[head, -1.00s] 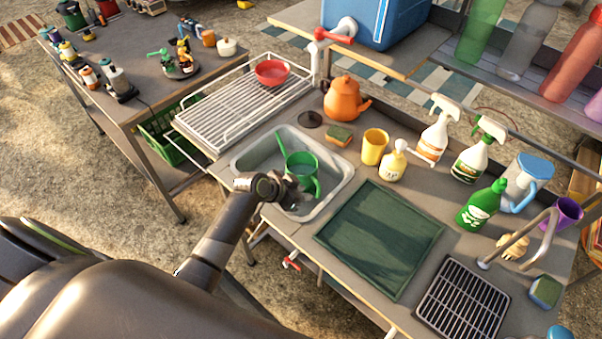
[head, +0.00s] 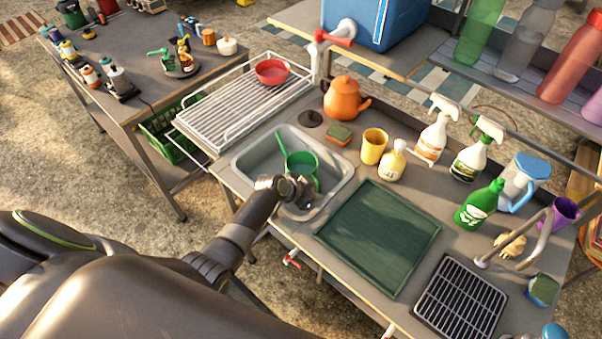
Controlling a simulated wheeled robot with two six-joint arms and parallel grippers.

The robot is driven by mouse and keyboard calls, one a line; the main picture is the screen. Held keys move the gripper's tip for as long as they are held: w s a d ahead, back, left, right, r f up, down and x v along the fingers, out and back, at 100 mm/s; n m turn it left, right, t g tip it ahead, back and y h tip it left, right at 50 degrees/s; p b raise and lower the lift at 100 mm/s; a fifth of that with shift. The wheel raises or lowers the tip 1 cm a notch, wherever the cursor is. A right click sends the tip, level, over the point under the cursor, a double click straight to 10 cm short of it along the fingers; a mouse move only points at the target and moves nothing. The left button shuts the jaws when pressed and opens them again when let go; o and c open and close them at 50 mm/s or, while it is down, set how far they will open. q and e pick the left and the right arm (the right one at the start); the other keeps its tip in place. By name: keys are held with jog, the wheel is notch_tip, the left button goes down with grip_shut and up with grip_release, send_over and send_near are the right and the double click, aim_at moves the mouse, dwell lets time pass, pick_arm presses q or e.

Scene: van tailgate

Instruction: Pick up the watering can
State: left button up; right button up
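The green watering can (head: 300,162) stands in the grey sink basin (head: 342,186), its long thin spout pointing to the upper left. My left gripper (head: 301,190) is over the near side of the basin, right at the can's lower front. It covers the can's lower part and the handle side. Whether its fingers touch the can, and whether they are open or shut, is too small and hidden to tell. My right gripper is not in view.
A white dish rack (head: 222,112) with a red bowl (head: 272,72) stands left of the basin. Behind are an orange kettle (head: 343,100), a sponge (head: 339,135) and a yellow cup (head: 373,147). A green tray (head: 378,238) lies to the right, with spray bottles (head: 472,150) beyond.

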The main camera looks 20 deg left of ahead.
pick_arm(q)
jog(key=shift+c, duration=0.4)
grip_shut()
jog(key=shift+r, duration=0.1)
